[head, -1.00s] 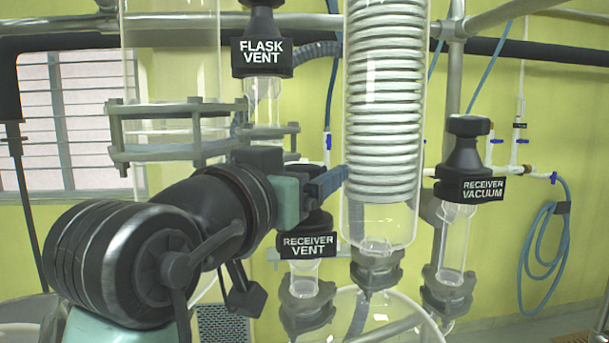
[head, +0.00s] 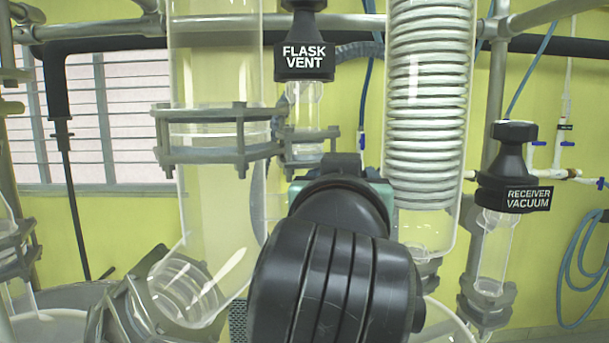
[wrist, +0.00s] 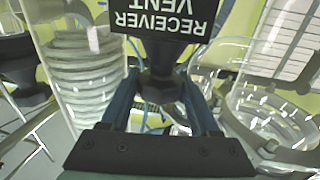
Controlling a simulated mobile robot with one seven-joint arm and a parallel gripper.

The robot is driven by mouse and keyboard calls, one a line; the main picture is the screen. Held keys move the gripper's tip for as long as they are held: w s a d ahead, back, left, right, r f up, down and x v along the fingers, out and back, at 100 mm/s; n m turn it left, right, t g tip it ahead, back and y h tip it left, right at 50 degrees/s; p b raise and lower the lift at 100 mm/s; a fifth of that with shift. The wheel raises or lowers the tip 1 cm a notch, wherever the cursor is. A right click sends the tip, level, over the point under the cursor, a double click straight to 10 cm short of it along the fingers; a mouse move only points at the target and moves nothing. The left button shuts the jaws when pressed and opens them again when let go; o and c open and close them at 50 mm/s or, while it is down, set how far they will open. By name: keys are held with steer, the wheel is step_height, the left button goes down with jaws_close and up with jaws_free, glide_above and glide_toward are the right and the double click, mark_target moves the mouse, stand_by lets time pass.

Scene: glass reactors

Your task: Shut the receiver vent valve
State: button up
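The receiver vent valve (wrist: 165,18) shows in the wrist view, its black sign upside down at the top centre and its dark body below. My gripper (wrist: 160,88) has its two blue fingers apart, one on each side of the dark body. I cannot tell whether either finger touches it. In the head view my dark wrist hides the receiver vent valve and the fingers; only the back of my gripper (head: 342,172) shows.
The coiled glass condenser (head: 430,110) stands close to the right of my wrist. The receiver vacuum valve (head: 514,170) is farther right, and the flask vent valve (head: 304,58) hangs above. A clamped glass column (head: 215,215) stands to the left.

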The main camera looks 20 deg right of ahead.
steer(key=c, duration=0.5)
steer(key=m+g+h+p, duration=0.1)
steer(key=m+g+h, duration=0.3)
steer(key=h, duration=0.1)
steer(key=shift+a+m+h, duration=0.1)
steer(key=shift+m+h, duration=0.2)
steer(key=shift+h, duration=0.1)
steer(key=shift+m+g+h+p, duration=0.25)
steer(key=shift+m+g+h, duration=0.6)
steer(key=shift+g, duration=0.5)
steer(key=shift+m+g+h+p, duration=0.2)
steer(key=shift+m+g+h, duration=0.45)
steer(key=shift+m+g, duration=0.55)
steer(key=o, duration=1.1)
steer(key=shift+o, duration=0.2)
steer(key=shift+n, duration=0.25)
